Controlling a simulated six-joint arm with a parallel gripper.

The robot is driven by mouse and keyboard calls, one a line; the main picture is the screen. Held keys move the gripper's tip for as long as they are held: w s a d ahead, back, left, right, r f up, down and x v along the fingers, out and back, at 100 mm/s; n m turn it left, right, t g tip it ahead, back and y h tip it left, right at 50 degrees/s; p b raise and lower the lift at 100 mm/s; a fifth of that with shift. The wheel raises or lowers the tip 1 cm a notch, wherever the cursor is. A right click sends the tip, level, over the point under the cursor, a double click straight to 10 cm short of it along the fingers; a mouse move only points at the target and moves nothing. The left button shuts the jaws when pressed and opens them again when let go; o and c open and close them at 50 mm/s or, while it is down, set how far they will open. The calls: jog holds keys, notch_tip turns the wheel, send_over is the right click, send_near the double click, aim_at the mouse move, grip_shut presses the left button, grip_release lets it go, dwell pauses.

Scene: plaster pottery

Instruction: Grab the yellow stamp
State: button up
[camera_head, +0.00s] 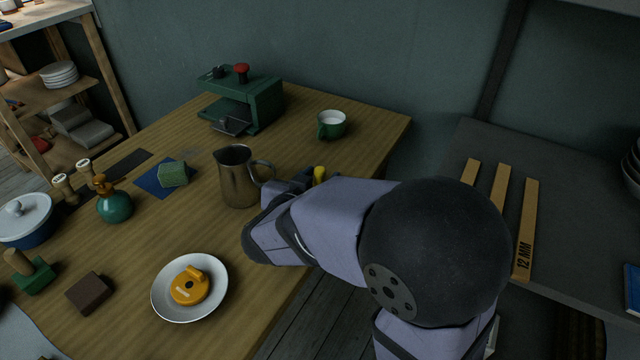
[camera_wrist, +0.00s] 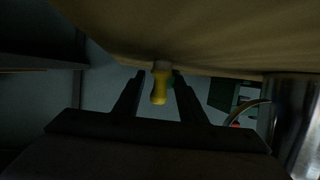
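The yellow stamp (camera_head: 319,175) shows in the head view as a small yellow handle beside my gripper (camera_head: 303,180), right of the metal jug. My arm hides its lower part and the table's near edge there. In the wrist view, which looks upside down, the yellow handle (camera_wrist: 159,88) lies between the two dark fingers of my gripper (camera_wrist: 158,75). The fingers are apart, with a visible gap on each side of the handle. I see no contact with it.
A metal jug (camera_head: 238,178) stands close left of my gripper. A green cup (camera_head: 331,124) and a green machine (camera_head: 243,98) stand behind. A white plate (camera_head: 160,309) bearing an orange-yellow disc (camera_head: 189,289) is front left. Wooden strips (camera_head: 526,225) lie on a dark surface at right.

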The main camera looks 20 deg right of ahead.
aim_at(320, 168)
jog(key=shift+w+d, duration=0.1)
grip_shut()
notch_tip(320, 168, up, 10)
jog(key=p, duration=0.5)
dwell(0.3)
